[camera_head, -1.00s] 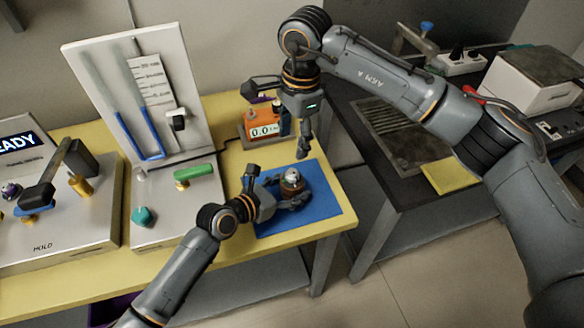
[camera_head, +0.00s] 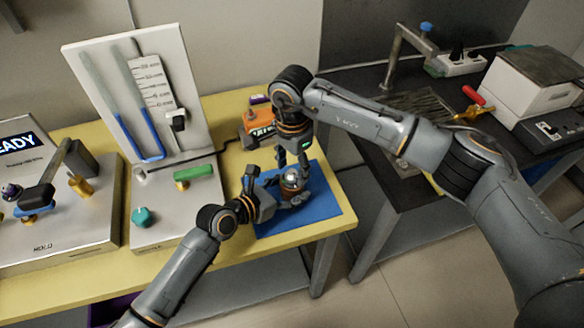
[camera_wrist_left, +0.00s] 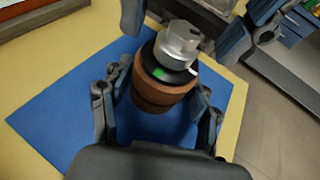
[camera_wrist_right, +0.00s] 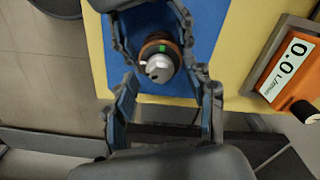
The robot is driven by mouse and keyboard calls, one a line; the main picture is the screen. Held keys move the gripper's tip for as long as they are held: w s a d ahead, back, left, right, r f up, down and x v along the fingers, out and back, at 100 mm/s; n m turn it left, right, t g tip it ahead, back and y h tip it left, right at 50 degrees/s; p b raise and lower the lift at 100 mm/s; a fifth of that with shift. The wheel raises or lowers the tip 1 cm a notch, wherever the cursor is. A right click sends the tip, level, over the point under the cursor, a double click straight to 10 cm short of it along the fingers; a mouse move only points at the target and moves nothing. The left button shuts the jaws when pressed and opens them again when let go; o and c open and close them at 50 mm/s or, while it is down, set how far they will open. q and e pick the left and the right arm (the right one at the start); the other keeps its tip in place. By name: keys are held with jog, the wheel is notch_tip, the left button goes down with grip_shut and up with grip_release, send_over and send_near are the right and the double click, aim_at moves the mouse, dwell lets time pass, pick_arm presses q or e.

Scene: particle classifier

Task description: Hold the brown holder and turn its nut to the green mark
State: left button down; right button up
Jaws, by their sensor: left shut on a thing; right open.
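The brown holder (camera_wrist_left: 160,92) stands on a blue mat (camera_wrist_left: 55,115), with a black collar and a silver nut (camera_wrist_left: 178,42) on top. The collar bears a green mark (camera_wrist_left: 159,74); a pale line shows at its right side. The holder (camera_wrist_right: 152,38), nut (camera_wrist_right: 159,69) and green mark (camera_wrist_right: 161,48) also show in the right wrist view. My left gripper (camera_head: 284,197) is shut on the holder, a finger at each side. My right gripper (camera_head: 293,160) is open, pointing down just above the nut, its fingers apart on either side of it.
An orange meter (camera_wrist_right: 292,65) reading 0.0 stands behind the mat. A white panel with a blue tube (camera_head: 150,135) and green handle (camera_head: 194,172) stands left. A dark bench (camera_head: 400,190) is at right. The yellow table's (camera_head: 270,240) front edge is close.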

jog(key=shift+f, duration=0.35)
grip_shut()
jog(key=shift+m, duration=0.3)
